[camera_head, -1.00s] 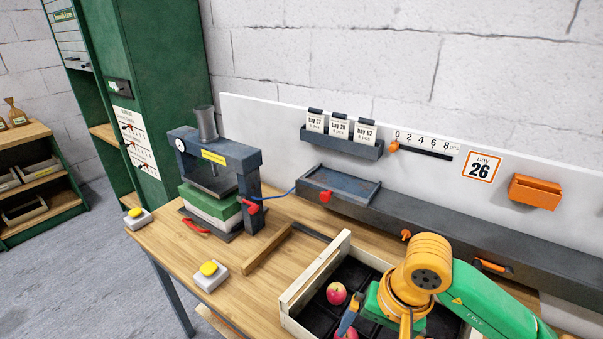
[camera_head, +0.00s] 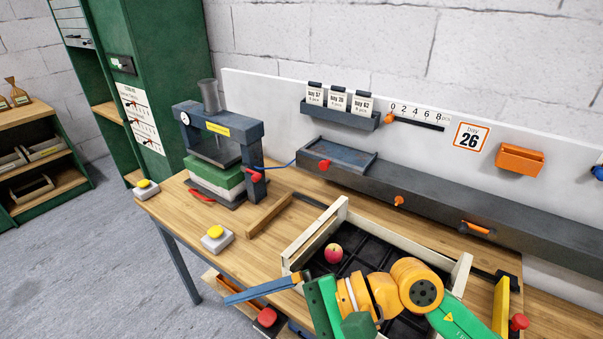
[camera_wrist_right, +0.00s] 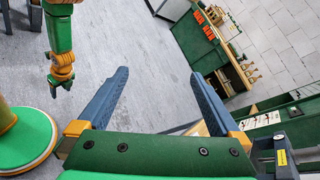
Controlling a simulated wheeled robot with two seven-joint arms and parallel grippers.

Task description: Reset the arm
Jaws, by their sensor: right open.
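My right gripper (camera_head: 245,294) reaches left across the near side of the crate, above the table's front edge. The right wrist view shows its two blue fingers wide apart with nothing between them (camera_wrist_right: 159,74). A wooden crate (camera_head: 313,232) with a dark divided insert stands at the table's front. One red apple (camera_head: 333,253) lies in it; my right arm hides much of the crate's near part. My left gripper (camera_wrist_right: 62,85) hangs downward at the upper left of the right wrist view, too small to tell its opening.
A press (camera_head: 217,150) with a green block stands at the table's left. Button boxes (camera_head: 217,238) sit near the front edge. A dark rail (camera_head: 430,205) runs along the back. An orange holder (camera_head: 519,159) hangs on the board. Open floor lies to the left.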

